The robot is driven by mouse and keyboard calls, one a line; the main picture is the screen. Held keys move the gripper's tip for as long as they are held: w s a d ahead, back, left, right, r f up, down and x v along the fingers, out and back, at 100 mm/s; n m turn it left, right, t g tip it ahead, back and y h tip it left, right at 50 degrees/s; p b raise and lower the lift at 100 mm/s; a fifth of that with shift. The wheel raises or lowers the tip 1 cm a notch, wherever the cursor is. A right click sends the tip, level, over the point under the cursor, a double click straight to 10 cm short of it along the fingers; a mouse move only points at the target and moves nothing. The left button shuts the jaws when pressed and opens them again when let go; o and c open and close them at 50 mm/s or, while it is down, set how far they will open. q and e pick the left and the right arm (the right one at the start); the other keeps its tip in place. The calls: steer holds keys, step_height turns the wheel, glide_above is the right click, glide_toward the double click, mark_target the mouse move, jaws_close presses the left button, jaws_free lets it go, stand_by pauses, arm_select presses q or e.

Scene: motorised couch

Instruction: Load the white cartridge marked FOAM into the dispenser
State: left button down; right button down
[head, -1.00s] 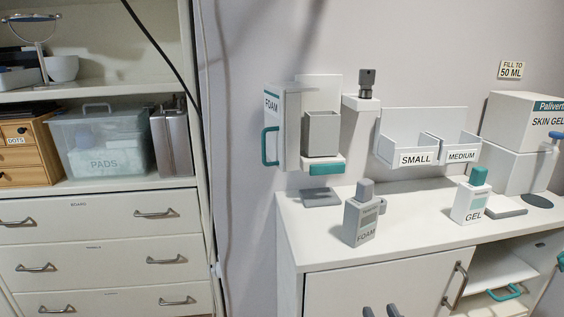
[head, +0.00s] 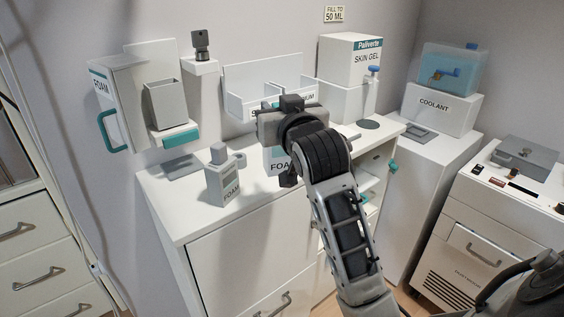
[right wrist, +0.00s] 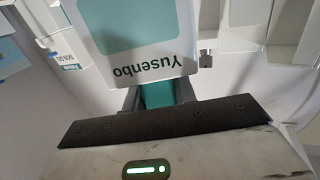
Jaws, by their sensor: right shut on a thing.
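The white FOAM cartridge (head: 275,164) is in my right gripper (head: 279,140), above the counter; the gripper hides its top and part of its lettering. In the right wrist view the gripper (right wrist: 157,95) is shut on the cartridge's teal cap, and the white body (right wrist: 140,58) shows a teal panel and the word Yusenbo. The dispenser (head: 135,82) is on the wall at the left, with a FOAM label, a teal handle (head: 111,131), a grey open-topped holder (head: 165,104) and a teal bar (head: 180,137). The cartridge is apart from it, to the right. My left gripper is out of view.
A grey FOAM cartridge (head: 223,183) stands on the counter (head: 190,222) between the dispenser and my gripper. A grey plate (head: 182,167) lies below the dispenser. A SKIN GEL box (head: 349,60) stands behind.

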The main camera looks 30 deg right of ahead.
steer(key=w+d, duration=0.6)
steer(key=w, duration=0.1)
steer(key=w+d+f+p, duration=0.1)
steer(key=w+d+f, duration=0.1)
steer(key=w+f, duration=0.3)
steer(key=shift+w+d+f+h, duration=0.15)
steer(key=shift+d+f+h, duration=0.2)
steer(key=shift+f, duration=1.9)
steer(key=shift+f, duration=0.15)
steer(key=c, duration=1.1)
jaws_free()
steer(key=shift+f, duration=0.1)
